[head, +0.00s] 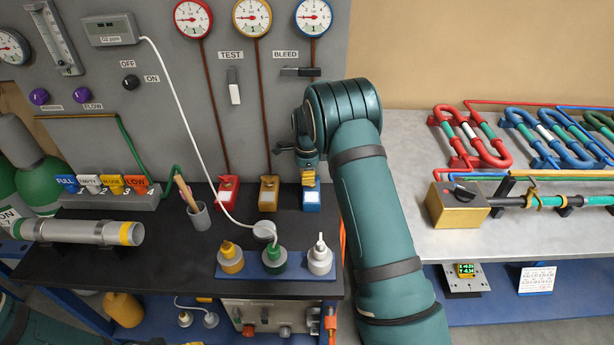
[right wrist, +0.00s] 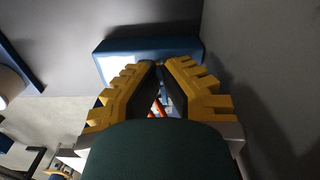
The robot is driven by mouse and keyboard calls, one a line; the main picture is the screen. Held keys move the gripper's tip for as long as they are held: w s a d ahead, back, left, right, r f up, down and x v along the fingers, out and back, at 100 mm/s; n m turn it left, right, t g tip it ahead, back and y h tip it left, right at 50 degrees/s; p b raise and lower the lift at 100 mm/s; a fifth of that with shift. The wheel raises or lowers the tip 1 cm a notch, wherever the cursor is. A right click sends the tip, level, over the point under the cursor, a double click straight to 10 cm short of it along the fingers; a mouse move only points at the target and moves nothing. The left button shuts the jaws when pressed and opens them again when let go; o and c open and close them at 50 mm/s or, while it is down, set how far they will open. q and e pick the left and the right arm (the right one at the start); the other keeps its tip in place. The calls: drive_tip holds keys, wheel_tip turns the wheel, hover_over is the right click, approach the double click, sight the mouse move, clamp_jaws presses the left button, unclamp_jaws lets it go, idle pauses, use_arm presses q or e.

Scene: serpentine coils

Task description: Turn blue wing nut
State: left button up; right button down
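A blue block (head: 311,197) with a white label stands on the black bench under the white-faced gauge with a blue rim. It also shows as a blue box in the right wrist view (right wrist: 118,48). My right gripper (head: 309,182) points down right at this block, its yellow fingers in front of its upper part. In the right wrist view its fingertips (right wrist: 161,66) are close together against the block, with a narrow gap between them. The blue wing nut cannot be made out; the fingers hide that spot. My left gripper is out of view.
A red block (head: 228,193) and an amber block (head: 269,194) stand left of the blue one. A blue tray (head: 246,271) with several capped fittings lies in front. A brass box (head: 455,205) and coloured coils (head: 480,138) occupy the grey bench at right.

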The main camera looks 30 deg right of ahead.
drive_tip(key=c, duration=1.1)
unclamp_jaws()
drive_tip(key=shift+c, duration=0.2)
drive_tip(key=shift+r, duration=0.1)
wheel_tip(320, 180, up, 7)
drive_tip(key=shift+r, duration=0.15)
